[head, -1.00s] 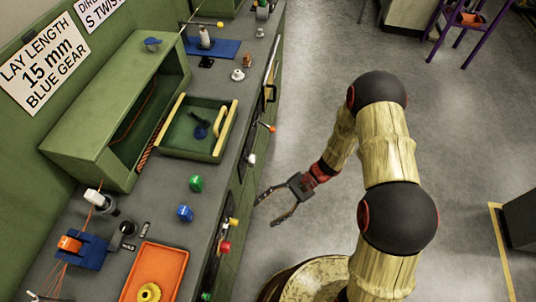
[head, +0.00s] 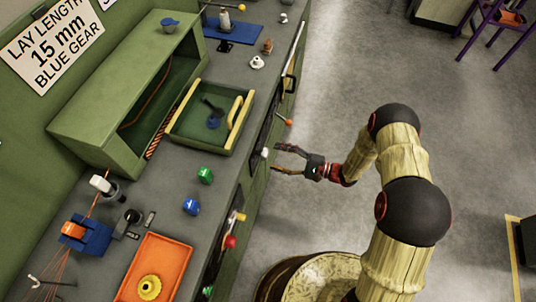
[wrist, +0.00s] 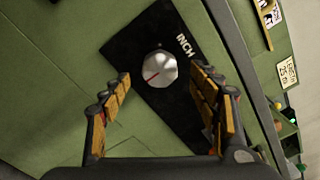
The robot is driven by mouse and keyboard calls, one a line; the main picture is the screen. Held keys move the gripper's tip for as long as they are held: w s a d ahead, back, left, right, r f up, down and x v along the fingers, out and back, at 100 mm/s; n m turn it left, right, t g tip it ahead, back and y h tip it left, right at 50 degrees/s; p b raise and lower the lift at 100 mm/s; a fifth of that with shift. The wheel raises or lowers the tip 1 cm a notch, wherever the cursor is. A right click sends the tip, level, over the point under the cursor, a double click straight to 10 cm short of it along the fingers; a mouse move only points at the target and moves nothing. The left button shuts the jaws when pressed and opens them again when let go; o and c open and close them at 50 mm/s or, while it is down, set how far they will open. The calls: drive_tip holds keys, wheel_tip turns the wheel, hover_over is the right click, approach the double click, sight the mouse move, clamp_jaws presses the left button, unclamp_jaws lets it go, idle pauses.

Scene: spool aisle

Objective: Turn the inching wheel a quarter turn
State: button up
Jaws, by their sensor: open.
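The inching wheel (wrist: 159,69) is a silver, faceted knob with a red line on its face. It sits on a black plate (wrist: 134,47) marked INCH on the green cabinet front in the wrist view. In the head view the wheel (head: 264,153) is a small pale knob on the bench's front side. My gripper (wrist: 164,84) is open, its two fingers on either side of the wheel in the picture. In the head view my gripper (head: 276,159) points at the wheel from the right, with a small gap that is hard to judge. The gripper holds nothing.
An orange-tipped lever (head: 287,122) and a dark handle (head: 289,84) stick out from the cabinet front beyond the wheel. Red (head: 230,241) and yellow knobs stick out nearer. A green tray (head: 188,148) stands on the bench.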

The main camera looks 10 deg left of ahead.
sight(268, 155)
drive_tip(key=shift+w+a+b, duration=0.15)
drive_tip(key=shift+a+b, duration=0.2)
drive_tip(key=shift+a, duration=2)
drive_tip(key=c, duration=0.4)
drive_tip(key=c, duration=0.7)
drive_tip(key=shift+c, duration=0.4)
drive_tip(key=shift+m, duration=0.4)
